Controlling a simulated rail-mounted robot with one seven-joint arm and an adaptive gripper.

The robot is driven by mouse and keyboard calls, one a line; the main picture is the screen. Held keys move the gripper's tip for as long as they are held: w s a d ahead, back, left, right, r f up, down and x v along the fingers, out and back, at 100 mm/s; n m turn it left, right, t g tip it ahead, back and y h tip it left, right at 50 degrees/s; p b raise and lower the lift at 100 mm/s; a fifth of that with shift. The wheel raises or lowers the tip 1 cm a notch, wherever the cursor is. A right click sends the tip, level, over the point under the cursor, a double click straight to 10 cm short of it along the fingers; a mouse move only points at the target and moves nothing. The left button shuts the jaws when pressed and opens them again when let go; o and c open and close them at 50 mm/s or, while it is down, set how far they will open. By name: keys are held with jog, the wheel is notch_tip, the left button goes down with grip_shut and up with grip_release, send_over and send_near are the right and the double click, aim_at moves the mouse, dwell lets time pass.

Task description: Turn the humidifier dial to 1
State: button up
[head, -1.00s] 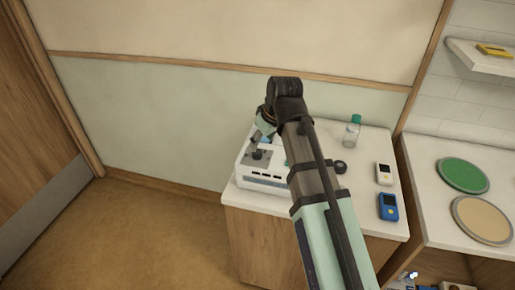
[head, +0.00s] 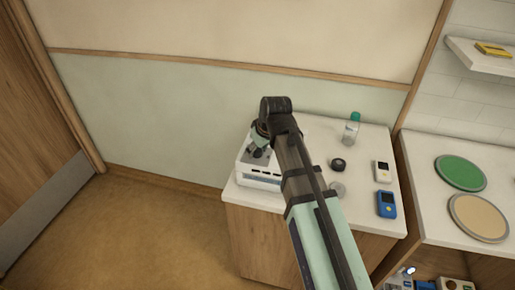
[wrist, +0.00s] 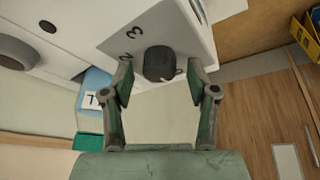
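The humidifier is a white box (head: 259,173) on the left of the bedside cabinet top in the head view. In the wrist view its pale panel (wrist: 185,25) carries a dark round dial (wrist: 160,63) with printed numerals beside it, including what look like a 2 and a 3. A further mark by the dial's lower right is partly hidden. My gripper (wrist: 160,82) is open, with one finger on each side of the dial. I cannot tell whether either finger touches it. In the head view my arm hides most of the gripper and part of the box.
On the cabinet top (head: 308,128) stand a clear bottle with a green cap (head: 351,130), a black round item (head: 338,165), a white device (head: 382,172) and a blue device (head: 386,204). Green (head: 460,173) and tan (head: 480,217) discs lie on the right counter.

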grip_shut()
jog(key=shift+m, duration=0.4)
jog(key=m+h, duration=0.1)
jog(key=m, duration=0.1)
jog(key=m+h, duration=0.1)
jog(key=m, duration=0.1)
jog(key=shift+a+m+t, duration=0.15)
jog(key=shift+m+t, duration=0.15)
jog(key=shift+t, duration=0.1)
jog(key=m+h, duration=0.1)
jog(key=m, duration=0.2)
jog(key=m+h, duration=0.1)
jog(key=m, duration=0.2)
jog(key=shift+h, duration=0.3)
jog(key=shift+m, duration=0.3)
jog(key=shift+o, duration=0.7)
grip_release()
